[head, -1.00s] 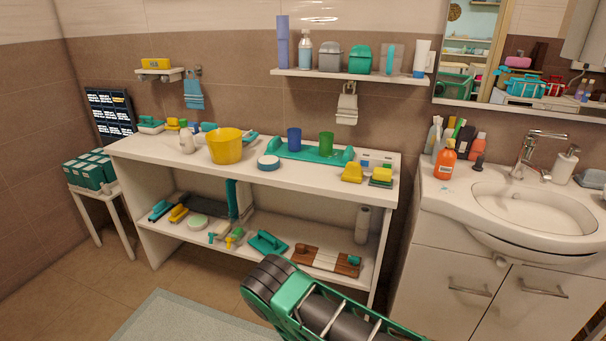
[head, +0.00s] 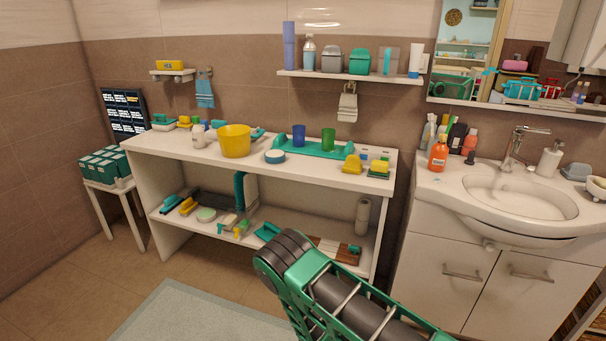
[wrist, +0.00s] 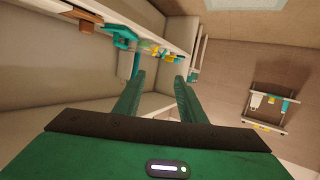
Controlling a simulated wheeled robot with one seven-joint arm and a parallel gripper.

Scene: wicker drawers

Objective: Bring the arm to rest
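My gripper (wrist: 160,77) shows in the wrist view as two green fingers held apart, with nothing between them. Pale surfaces show beyond the fingertips, and no finger visibly touches anything. In the head view my green and black arm (head: 345,295) crosses the bottom centre, in front of the white shelf unit (head: 158,225). My gripper itself cannot be seen in the head view.
A yellow bowl (head: 234,142), a blue cup (head: 298,136) and a green cup (head: 328,140) stand on the unit's top. A sink cabinet (head: 460,265) is at right. A small table with teal boxes (head: 103,167) is at left. Floor with a mat (head: 190,315) lies in front.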

